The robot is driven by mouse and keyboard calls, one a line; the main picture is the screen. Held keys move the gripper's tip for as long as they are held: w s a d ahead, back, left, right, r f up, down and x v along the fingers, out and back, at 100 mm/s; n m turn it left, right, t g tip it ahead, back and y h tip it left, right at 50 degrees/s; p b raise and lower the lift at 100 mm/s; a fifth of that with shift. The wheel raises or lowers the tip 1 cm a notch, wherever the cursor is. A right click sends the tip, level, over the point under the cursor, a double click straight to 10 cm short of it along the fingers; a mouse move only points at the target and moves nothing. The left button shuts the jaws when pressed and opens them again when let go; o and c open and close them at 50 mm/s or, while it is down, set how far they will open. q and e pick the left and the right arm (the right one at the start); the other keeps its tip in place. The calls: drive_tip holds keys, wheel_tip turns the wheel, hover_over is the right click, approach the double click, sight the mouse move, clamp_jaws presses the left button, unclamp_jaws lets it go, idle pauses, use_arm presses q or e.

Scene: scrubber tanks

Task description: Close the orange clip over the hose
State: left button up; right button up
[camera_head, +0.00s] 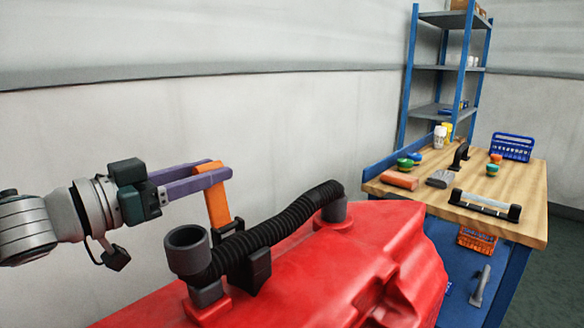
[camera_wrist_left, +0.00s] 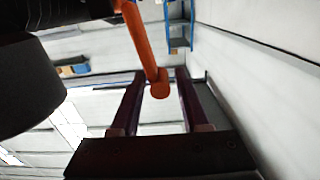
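The orange clip (camera_head: 217,203) stands raised, with its lower end by the black hose (camera_head: 275,233) and its bent top end up at my left gripper (camera_head: 213,173). The clip is not down over the hose. My left gripper has purple fingers, spread apart. In the left wrist view, the clip's orange end (camera_wrist_left: 159,88) lies between the two fingers (camera_wrist_left: 161,74), with a gap visible on each side. The ribbed hose runs between a grey open-topped fitting (camera_head: 187,252) and another grey fitting (camera_head: 334,210). A black holder (camera_head: 258,270) sits under the hose. My right gripper is not in view.
The red tank (camera_head: 330,265) fills the lower middle. A wooden-topped workbench (camera_head: 515,185) with tools and a blue basket (camera_head: 513,147) stands at right, with a blue shelf rack (camera_head: 440,67) behind.

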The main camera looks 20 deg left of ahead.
use_arm(q)
clamp_jaws()
idle(1.1)
